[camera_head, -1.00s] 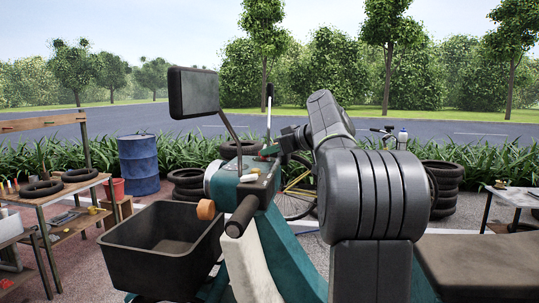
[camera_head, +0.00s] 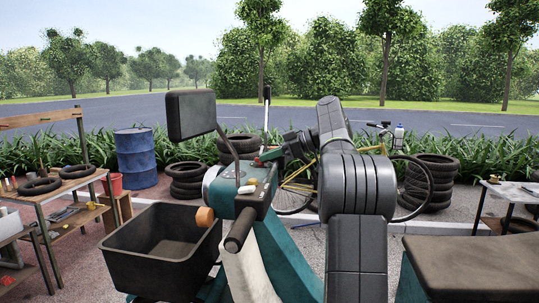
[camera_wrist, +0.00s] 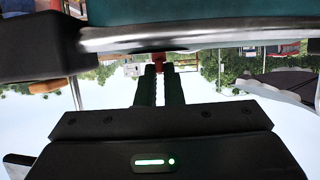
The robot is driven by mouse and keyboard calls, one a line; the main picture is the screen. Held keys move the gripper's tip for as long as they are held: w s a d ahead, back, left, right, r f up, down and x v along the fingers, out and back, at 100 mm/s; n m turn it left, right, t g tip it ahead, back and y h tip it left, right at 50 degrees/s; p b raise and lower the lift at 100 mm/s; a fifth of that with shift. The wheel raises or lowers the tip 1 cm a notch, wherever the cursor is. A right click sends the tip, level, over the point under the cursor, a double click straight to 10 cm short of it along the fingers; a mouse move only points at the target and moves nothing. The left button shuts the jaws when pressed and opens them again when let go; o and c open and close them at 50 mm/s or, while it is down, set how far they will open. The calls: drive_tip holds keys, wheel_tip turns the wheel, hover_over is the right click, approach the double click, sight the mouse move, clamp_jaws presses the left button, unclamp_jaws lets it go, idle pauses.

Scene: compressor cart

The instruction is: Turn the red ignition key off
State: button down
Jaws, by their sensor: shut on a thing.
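The red ignition key (camera_wrist: 158,59) shows upside down in the wrist view, at the tips of my gripper's fingers. My gripper (camera_wrist: 159,72) is shut on it, with the fingers close together. In the head view my gripper (camera_head: 268,156) reaches the far right side of the cart's dark console (camera_head: 258,185). A small red spot shows there, but the key's turn angle cannot be made out. The teal cart (camera_head: 285,250) stands under my arm.
A black mirror (camera_head: 191,115) rises on a stalk left of the console. A handlebar grip (camera_head: 240,230) points towards me. A black bin (camera_head: 155,262) sits at left and a dark seat (camera_head: 480,265) at right. A bicycle (camera_head: 298,190) and tyres stand behind.

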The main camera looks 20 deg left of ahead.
drive_tip(key=c, duration=1.6)
unclamp_jaws()
drive_tip(key=shift+o, duration=0.2)
drive_tip(key=v, duration=1.3)
drive_tip(key=shift+w+d+r, duration=0.15)
drive_tip(key=shift+w+d, duration=0.05)
drive_tip(key=shift+d, duration=0.1)
drive_tip(key=shift+a, duration=0.1)
drive_tip(key=x, duration=1.3)
drive_tip(key=shift+s+a, duration=0.2)
drive_tip(key=shift+a, duration=0.05)
drive_tip(key=shift+f, duration=0.2)
